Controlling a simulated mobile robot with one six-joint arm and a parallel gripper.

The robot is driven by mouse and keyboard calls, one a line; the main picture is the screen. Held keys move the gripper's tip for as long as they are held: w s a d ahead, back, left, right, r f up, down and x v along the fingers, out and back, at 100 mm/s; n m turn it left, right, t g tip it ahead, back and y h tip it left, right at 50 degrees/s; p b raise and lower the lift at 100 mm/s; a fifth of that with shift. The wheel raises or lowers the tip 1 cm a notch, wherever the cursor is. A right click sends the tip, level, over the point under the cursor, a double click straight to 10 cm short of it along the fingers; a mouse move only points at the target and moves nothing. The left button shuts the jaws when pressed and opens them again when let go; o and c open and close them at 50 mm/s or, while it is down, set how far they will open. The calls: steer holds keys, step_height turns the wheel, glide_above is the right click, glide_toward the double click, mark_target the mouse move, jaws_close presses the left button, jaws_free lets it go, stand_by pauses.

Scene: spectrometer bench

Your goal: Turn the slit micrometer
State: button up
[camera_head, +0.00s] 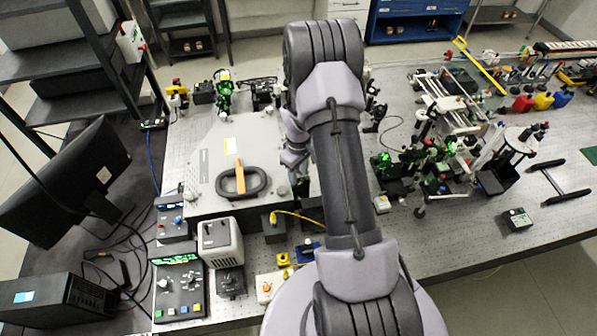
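A large flat grey instrument housing (215,165) lies on the bench left of my arm. A black oval ring with an orange bar (239,180) is on its top. Small round knobs (283,190) show near its front corners. I cannot tell which part is the slit micrometer. My arm rises through the middle of the view and bends down at the top. Part of my wrist shows beside the housing's right side. My gripper's fingers are hidden behind the arm, and so is the bench there.
A control box with a green display (179,287), a beige unit (220,243) and a yellow cable (300,215) crowd the front. A monitor (72,185) stands at left. Optics with green light (385,162) fill the right. Bare bench (450,243) lies at front right.

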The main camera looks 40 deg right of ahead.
steer(key=shift+c, duration=0.2)
jaws_close()
steer(key=shift+m+b, duration=0.3)
steer(key=shift+b, duration=0.05)
steer(key=shift+f+m+b, duration=0.2)
steer(key=shift+m+b, duration=0.7)
steer(key=shift+b, duration=0.2)
steer(key=m+b, duration=0.2)
steer(key=shift+m+b, duration=0.3)
steer(key=shift+b, duration=0.05)
steer(key=m+b, duration=0.4)
steer(key=m, duration=0.1)
steer(key=shift+a+r+m, duration=0.1)
steer(key=shift+r+m, duration=0.05)
steer(key=shift+m, duration=0.15)
steer(key=shift+b, duration=0.4)
